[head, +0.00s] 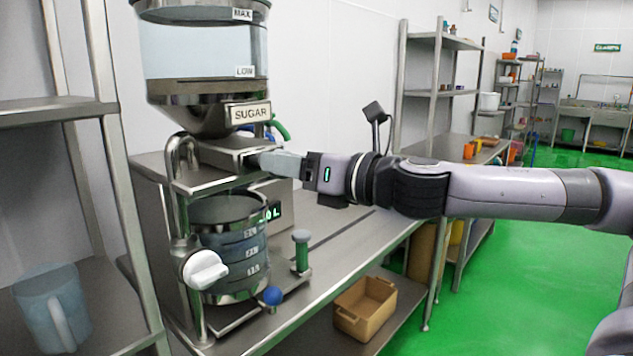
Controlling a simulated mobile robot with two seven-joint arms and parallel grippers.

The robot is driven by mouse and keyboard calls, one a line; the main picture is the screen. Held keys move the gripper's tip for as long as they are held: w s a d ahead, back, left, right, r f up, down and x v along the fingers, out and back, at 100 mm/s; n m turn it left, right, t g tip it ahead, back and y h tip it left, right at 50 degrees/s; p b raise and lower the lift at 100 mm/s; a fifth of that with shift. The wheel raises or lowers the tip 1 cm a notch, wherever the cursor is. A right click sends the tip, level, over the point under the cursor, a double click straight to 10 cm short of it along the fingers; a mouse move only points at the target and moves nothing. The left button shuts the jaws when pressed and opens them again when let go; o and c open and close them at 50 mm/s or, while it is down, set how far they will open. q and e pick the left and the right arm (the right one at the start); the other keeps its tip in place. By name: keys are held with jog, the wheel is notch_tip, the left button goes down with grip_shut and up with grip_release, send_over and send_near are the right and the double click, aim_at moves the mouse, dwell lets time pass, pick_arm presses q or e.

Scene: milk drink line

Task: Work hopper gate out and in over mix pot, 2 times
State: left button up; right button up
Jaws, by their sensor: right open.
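The sugar hopper (205,60), a clear drum with a steel funnel, stands above the bench at the left. Its flat steel gate housing (222,150) is under the funnel, over the mix pot (222,266), a clear graduated vessel with a dark rim. My right gripper (262,162) reaches in from the right, its fingertips at the right end of the gate housing. It is open; the fingers hide the gate's handle, and I cannot tell whether they touch it. How far out the gate sits is not clear. My left gripper is not in view.
A steel bench (345,232) runs to the right, mostly clear. A blue jug (52,310) is on the left shelf; a brown crate (365,308) sits below.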

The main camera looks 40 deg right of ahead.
jog(key=shift+b+v, duration=1.4)
jog(key=shift+v, duration=1.05)
